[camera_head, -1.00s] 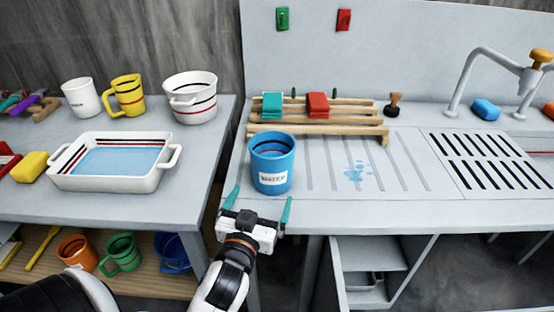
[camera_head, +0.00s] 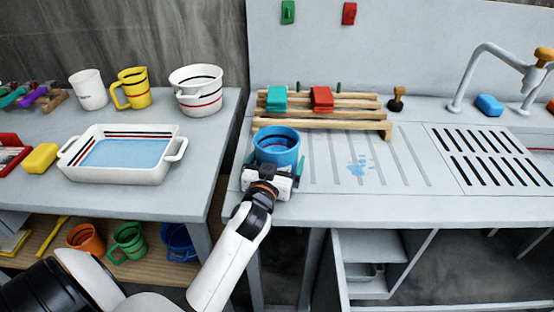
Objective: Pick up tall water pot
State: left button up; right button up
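The tall water pot (camera_head: 277,142) is a blue cylindrical pot with a dark red line inside. It stands upright at the left front of the grey sink counter. One gripper (camera_head: 275,168) is at the pot's near side, with its teal fingers apart on either side of the pot's lower part. Its palm hides the pot's white label. I cannot tell whether the fingers touch the pot. This arm comes up from the bottom, left of centre, and looks like my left arm. My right gripper is not in view.
A wooden rack (camera_head: 325,112) with teal and red blocks stands close behind the pot. A white tray of water (camera_head: 75,162), a white pot (camera_head: 197,103) and a yellow jug (camera_head: 133,92) are on the left table. A gap separates table and counter.

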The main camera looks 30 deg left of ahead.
pick_arm(q)
jog(key=shift+r, duration=0.1)
jog(key=c, duration=1.1)
